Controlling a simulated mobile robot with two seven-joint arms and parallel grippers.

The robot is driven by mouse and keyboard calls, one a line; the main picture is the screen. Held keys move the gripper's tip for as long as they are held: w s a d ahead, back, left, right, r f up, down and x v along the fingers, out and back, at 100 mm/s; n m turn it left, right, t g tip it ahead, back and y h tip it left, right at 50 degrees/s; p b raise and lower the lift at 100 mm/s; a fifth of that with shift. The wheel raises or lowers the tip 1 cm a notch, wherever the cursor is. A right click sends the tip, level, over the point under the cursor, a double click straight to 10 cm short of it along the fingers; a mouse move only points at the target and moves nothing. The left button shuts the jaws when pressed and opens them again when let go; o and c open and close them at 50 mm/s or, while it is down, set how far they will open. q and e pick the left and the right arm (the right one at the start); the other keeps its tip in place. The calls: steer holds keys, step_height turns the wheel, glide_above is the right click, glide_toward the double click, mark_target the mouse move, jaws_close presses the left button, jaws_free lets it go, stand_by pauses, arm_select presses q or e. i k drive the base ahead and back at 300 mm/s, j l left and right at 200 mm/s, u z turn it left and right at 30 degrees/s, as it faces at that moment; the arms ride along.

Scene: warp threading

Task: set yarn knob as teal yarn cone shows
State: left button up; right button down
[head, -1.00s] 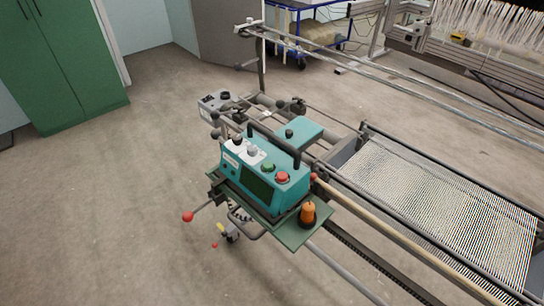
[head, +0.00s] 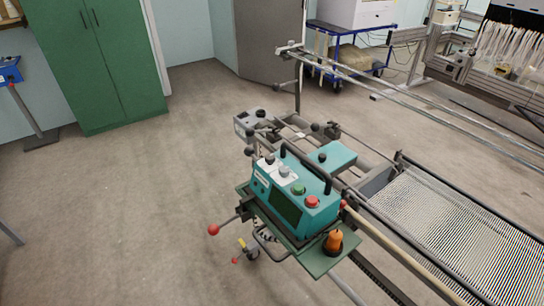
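A teal control box (head: 318,215) stands on a green shelf (head: 318,262) of the machine, at the middle of the head view. On its top are a black knob (head: 270,158) and a grey knob (head: 284,170), both on pale plates. I cannot read their labels or tell which one is the yarn knob. A green button (head: 298,190) and a red button (head: 312,202) sit beside them. I see no teal yarn cone. Neither of my grippers is in view.
An orange object (head: 333,241) stands on the shelf corner. A red-tipped lever (head: 213,230) sticks out left. The sheet of threads (head: 455,235) and long rails fill the right. A green cabinet (head: 95,60) stands back left. The floor (head: 130,210) at left is clear.

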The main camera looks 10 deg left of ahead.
mark_target(270, 158)
steer(key=i+j+u, duration=0.35)
steer(key=j+u, duration=0.15)
steer(key=j, duration=0.2)
steer(key=i+j+u, duration=0.15)
steer(key=u, duration=0.2)
steer(key=i+j+u, duration=0.2)
steer(key=u, duration=0.15)
steer(key=i+j+u, duration=0.45)
steer(key=i+u, duration=0.15)
steer(key=i, duration=0.25)
steer(key=i+u, duration=0.3)
steer(key=i, duration=0.25)
steer(key=i+l+u, duration=0.15)
steer(key=i+u, duration=0.25)
steer(key=i, duration=0.2)
steer(key=i+l+u, duration=0.4)
steer(key=i, duration=0.2)
steer(key=i+l+u, duration=0.4)
steer(key=i, duration=0.2)
